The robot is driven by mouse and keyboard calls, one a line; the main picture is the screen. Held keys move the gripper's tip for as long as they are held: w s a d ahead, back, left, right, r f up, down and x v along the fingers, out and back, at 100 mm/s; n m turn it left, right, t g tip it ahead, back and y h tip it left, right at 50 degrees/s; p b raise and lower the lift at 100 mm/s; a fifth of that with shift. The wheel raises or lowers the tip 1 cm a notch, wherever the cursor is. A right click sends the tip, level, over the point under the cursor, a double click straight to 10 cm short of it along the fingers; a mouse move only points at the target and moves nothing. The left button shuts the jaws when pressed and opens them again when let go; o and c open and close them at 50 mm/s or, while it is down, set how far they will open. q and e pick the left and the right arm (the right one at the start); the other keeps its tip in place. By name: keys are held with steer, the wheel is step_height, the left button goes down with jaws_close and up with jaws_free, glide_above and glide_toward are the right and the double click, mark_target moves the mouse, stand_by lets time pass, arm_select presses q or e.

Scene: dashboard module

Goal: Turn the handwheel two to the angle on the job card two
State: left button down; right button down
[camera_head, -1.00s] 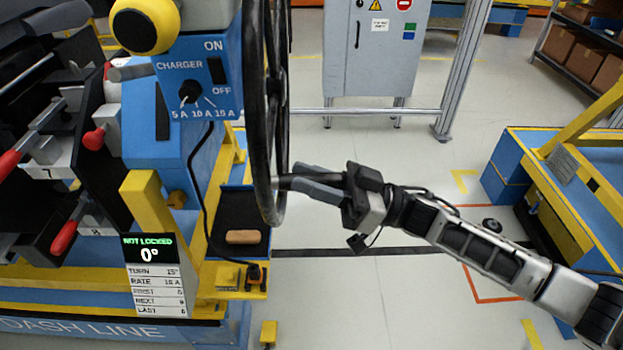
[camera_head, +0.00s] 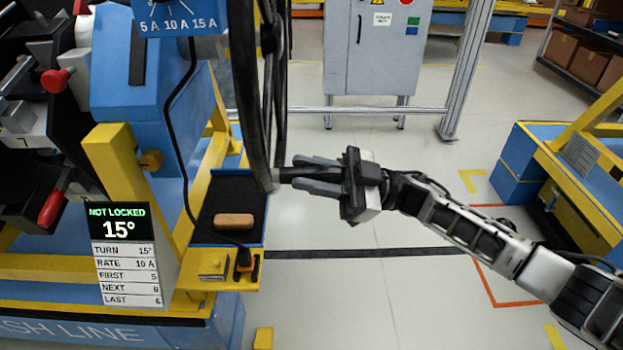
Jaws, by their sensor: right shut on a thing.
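The black handwheel (camera_head: 249,90) stands edge-on left of centre, its upper part cut off by the frame. A dark crank handle (camera_head: 286,175) sticks out to the right from its lower rim. My right gripper (camera_head: 303,174) comes in from the right and is shut on this handle. The card panel (camera_head: 126,255) below left has a display (camera_head: 118,222) reading "NOT LOCKED" and 15°. Its printed rows include TURN 15° and RATE 10 A. My left gripper is out of view.
A black tray (camera_head: 226,237) with a tan block (camera_head: 235,220) lies below the wheel, close to my gripper. A grey cabinet (camera_head: 375,60) stands behind.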

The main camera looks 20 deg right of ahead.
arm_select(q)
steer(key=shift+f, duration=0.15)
arm_select(e)
steer(key=shift+f, duration=0.1)
steer(key=c, duration=1.2)
jaws_free()
steer(key=shift+o, duration=0.2)
steer(key=shift+d, duration=0.1)
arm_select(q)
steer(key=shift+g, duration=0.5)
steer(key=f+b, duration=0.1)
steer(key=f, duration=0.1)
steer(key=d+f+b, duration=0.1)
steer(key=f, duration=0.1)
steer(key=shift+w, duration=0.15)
arm_select(e)
steer(key=v, duration=1.5)
steer(key=shift+d, duration=0.4)
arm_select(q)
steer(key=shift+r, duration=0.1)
